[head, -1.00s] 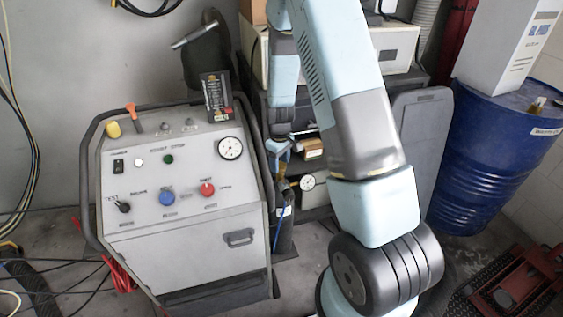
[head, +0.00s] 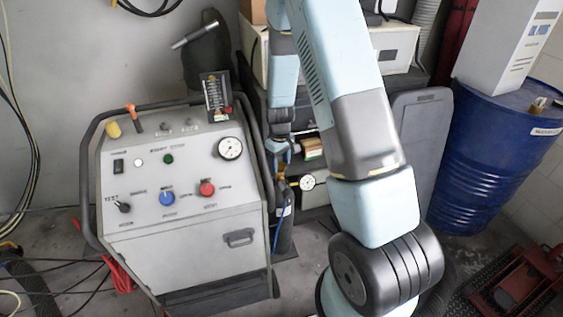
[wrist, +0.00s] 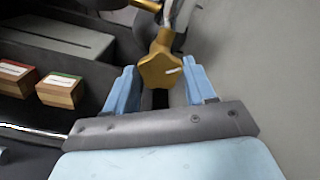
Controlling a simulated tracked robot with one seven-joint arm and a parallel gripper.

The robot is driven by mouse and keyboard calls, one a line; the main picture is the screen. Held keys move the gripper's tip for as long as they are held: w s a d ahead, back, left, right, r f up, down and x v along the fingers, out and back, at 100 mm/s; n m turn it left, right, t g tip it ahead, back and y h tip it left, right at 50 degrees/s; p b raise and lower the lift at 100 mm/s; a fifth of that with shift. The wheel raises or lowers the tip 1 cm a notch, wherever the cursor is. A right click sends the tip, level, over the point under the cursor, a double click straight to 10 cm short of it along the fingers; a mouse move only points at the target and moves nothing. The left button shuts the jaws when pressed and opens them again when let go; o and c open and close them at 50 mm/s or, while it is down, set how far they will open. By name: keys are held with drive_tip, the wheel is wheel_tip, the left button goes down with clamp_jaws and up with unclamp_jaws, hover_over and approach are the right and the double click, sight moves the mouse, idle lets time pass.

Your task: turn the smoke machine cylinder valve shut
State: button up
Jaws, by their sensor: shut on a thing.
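The cylinder valve's star-shaped brass-yellow knob (wrist: 158,70) sits between the two light-blue fingers of my gripper (wrist: 162,78) in the wrist view. My gripper is shut on the knob, one finger on each side. In the head view my gripper (head: 281,148) reaches down to the top of the dark gas cylinder (head: 284,232), which stands upright just right of the smoke machine (head: 185,240). The knob itself is hidden by my gripper in that view. A round pressure gauge (head: 307,183) is beside the cylinder top.
The smoke machine's dark tube frame is close left of my gripper. Shelving with small boxes (head: 312,148) is close behind it; two boxes also show in the wrist view (wrist: 60,90). A blue drum (head: 490,165) stands at the right. A blue hose hangs along the cylinder.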

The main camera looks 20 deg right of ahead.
sight(280, 165)
drive_tip(key=shift+w+m, duration=0.1)
drive_tip(key=shift+m, duration=0.2)
idle(0.7)
drive_tip(key=o, duration=1)
drive_tip(key=shift+o, duration=0.2)
drive_tip(key=shift+r, duration=0.1)
wheel_tip(280, 165, up, 14)
drive_tip(key=shift+f, duration=0.25)
